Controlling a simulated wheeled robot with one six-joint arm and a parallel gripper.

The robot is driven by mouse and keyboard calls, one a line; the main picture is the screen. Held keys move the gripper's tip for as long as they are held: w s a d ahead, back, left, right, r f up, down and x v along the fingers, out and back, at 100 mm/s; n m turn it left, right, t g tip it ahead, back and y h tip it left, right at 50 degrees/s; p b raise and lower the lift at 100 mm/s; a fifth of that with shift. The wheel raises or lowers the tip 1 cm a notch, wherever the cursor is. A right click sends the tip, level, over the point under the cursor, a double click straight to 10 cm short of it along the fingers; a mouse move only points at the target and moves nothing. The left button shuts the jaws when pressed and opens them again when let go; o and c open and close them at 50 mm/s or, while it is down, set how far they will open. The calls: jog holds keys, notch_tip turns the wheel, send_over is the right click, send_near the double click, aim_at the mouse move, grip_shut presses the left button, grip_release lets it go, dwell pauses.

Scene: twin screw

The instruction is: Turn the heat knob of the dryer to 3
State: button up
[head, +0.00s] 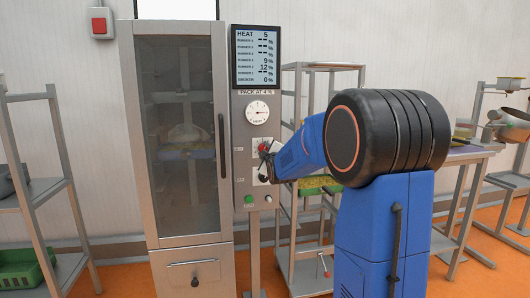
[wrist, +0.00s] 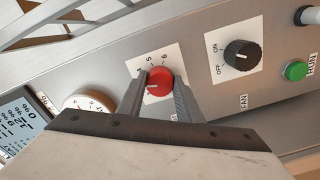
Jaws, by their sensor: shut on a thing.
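The dryer (head: 181,120) is a tall metal cabinet with a glass door and a control panel on its right. The heat knob is red, at mid-panel in the head view (head: 264,146) and between my fingers in the wrist view (wrist: 160,80). My gripper (wrist: 160,90) is shut on it, one finger on each side. A pale mark on the knob points left in the wrist view. The printed 5 and 6 show on its white plate; other numbers are hidden or unclear. The display (head: 256,56) reads HEAT 5.
A black ON/OFF knob (wrist: 241,54) and green RUN button (wrist: 296,70) lie beside the heat knob. A round dial (head: 258,112) sits above it in the head view.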

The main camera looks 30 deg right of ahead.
jog(key=shift+n, duration=1.5)
jog(key=o, duration=1)
jog(key=shift+o, duration=0.2)
jog(key=shift+s, duration=0.1)
jog(key=v, duration=1.7)
jog(key=shift+s+r, duration=0.1)
